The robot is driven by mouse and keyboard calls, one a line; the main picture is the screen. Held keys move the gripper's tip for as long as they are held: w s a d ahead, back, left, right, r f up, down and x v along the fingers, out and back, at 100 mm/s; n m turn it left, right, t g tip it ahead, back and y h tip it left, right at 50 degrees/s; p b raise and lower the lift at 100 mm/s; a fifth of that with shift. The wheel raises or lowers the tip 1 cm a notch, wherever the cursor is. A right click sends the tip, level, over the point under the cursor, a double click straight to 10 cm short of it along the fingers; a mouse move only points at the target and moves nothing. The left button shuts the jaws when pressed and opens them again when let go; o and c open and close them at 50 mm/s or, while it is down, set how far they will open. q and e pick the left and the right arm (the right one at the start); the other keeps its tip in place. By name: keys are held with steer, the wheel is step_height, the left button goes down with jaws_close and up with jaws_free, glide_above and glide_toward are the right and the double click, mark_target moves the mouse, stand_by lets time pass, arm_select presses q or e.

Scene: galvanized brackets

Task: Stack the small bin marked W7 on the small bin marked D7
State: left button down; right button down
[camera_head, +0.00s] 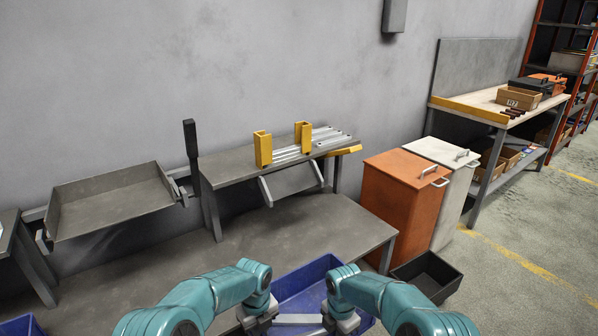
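I can read no W7 or D7 marking on any bin in view, so I cannot tell which bins these are. A blue bin (310,272) lies low in the middle, partly hidden behind my arms. A black open bin (427,275) stands on the floor to its right. A corner of another blue bin (22,326) shows at the bottom left. My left gripper (272,321) and my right gripper (330,321) are at the bottom edge in front of the middle blue bin, close together. Their fingers are cut off or overlapping, so their opening is unclear.
A grey workbench (330,222) has a raised shelf (235,172) with yellow posts (263,149) and metal rails. A tilted grey tray (110,203) is at left. An orange cabinet (400,205) and a white cabinet (450,180) stand at right. Open floor (510,290) lies at the lower right.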

arm_select(q)
steer(key=shift+a, duration=0.2)
arm_select(e)
steer(key=shift+d+r, duration=0.1)
steer(key=shift+d, duration=0.1)
